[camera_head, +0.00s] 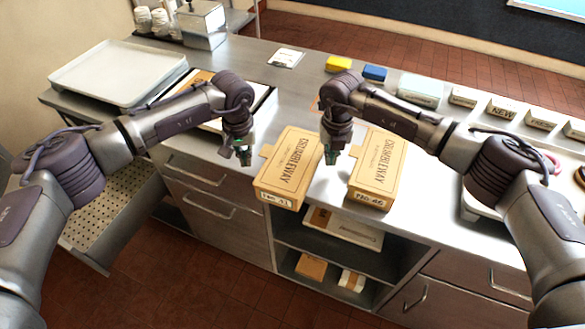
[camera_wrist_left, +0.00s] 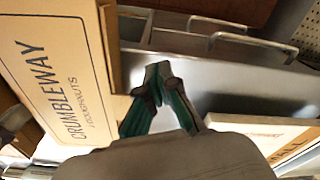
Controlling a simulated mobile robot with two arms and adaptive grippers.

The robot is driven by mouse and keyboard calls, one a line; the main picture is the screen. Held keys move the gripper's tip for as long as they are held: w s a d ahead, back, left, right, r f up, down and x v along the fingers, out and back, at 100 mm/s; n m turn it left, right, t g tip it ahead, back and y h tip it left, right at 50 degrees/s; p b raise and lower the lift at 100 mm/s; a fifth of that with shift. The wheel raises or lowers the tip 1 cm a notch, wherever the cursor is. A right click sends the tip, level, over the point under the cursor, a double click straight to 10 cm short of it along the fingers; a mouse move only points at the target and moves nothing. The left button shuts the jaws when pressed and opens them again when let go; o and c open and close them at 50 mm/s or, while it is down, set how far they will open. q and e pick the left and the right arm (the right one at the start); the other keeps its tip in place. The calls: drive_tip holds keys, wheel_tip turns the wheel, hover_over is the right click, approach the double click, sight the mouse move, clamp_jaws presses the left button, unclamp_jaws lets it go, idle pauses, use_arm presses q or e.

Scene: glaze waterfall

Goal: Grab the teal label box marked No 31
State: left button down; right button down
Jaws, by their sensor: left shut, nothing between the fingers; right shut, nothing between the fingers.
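Two tan CRUMBLEWAY cartons lie on the steel counter, the left carton (camera_head: 287,177) and the right carton (camera_head: 378,180). Each has a small label on its front edge; the left label (camera_head: 275,199) is pale, and its number is too small to read surely. The right label (camera_head: 370,200) seems to end in 46. No clearly teal label shows. My left gripper (camera_head: 243,157) is shut and empty, left of the left carton. In the left wrist view its fingertips (camera_wrist_left: 158,72) are beside a carton (camera_wrist_left: 55,75). My right gripper (camera_head: 331,157) is shut and empty between the two cartons.
A pale tray (camera_head: 118,75) stands at the back left. A flat open box lies behind my left arm. Yellow (camera_head: 338,63) and blue (camera_head: 375,73) blocks and several small boxes line the back. A shelf below holds more boxes (camera_head: 311,268). An open drawer (camera_head: 100,220) juts out at left.

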use_arm(q)
drive_tip(key=shift+d+f, duration=0.3)
drive_tip(key=shift+d, duration=0.25)
use_arm(e)
drive_tip(key=shift+a+f, duration=0.3)
drive_tip(key=shift+a, duration=0.25)
use_arm(q)
drive_tip(key=shift+d, duration=0.2)
use_arm(e)
drive_tip(key=shift+a, duration=0.2)
